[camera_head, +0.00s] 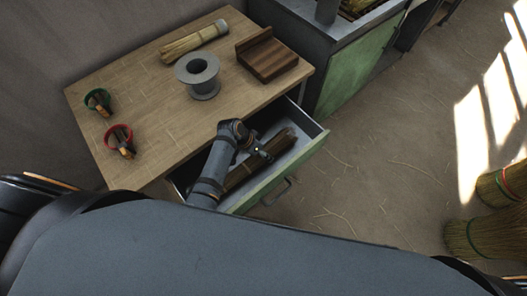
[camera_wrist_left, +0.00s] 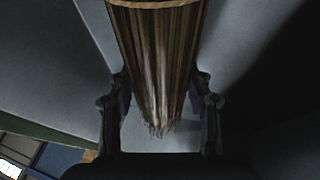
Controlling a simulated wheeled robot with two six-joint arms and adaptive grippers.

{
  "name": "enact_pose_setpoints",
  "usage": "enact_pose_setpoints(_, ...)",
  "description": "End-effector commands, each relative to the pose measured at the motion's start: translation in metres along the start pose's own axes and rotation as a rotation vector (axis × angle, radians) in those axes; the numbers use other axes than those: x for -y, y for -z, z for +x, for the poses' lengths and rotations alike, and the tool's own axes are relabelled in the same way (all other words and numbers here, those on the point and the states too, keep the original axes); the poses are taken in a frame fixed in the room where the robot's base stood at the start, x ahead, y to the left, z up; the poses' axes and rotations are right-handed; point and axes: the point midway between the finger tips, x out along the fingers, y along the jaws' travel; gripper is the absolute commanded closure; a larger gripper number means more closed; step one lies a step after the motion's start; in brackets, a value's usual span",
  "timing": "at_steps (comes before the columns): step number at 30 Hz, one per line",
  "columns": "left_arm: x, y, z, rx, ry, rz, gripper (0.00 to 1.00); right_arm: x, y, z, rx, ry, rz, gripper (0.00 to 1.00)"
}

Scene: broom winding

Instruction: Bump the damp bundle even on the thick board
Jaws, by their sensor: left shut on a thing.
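A dark brown bundle of bristles (camera_head: 281,143) lies in the open drawer (camera_head: 319,146). My left gripper (camera_head: 262,153) reaches down into the drawer and is shut on the bundle. In the left wrist view the bundle (camera_wrist_left: 157,45) runs between the two fingers of my left gripper (camera_wrist_left: 161,108), its ragged ends towards me and a light band around it at the top edge. The thick board (camera_head: 268,55), dark wood with a raised back edge, lies on the table at its right. My right gripper is not in view.
The drawer front (camera_head: 265,190) juts out below. Straw brooms (camera_head: 482,234) stand at the far right.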

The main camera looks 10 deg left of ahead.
Motion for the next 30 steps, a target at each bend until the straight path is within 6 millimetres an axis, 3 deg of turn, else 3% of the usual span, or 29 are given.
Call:
enact_pose_setpoints(13, 0.0003, -0.0024, 0.0019, 0.005, 0.000, -0.001, 0.81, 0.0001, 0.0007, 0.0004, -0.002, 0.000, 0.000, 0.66)
enact_pose_setpoints(14, 0.0003, -0.0024, 0.0019, 0.005, 0.000, -0.001, 0.45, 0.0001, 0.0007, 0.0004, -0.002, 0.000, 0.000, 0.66)
enact_pose_setpoints(19, 0.0004, -0.0018, 0.0016, 0.003, 0.000, -0.001, 0.23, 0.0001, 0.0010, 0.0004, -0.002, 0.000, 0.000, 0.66)
enact_pose_setpoints(30, 0.0009, -0.0008, -0.0035, 0.001, 0.002, 0.000, 0.23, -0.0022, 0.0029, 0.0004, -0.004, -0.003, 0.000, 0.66)
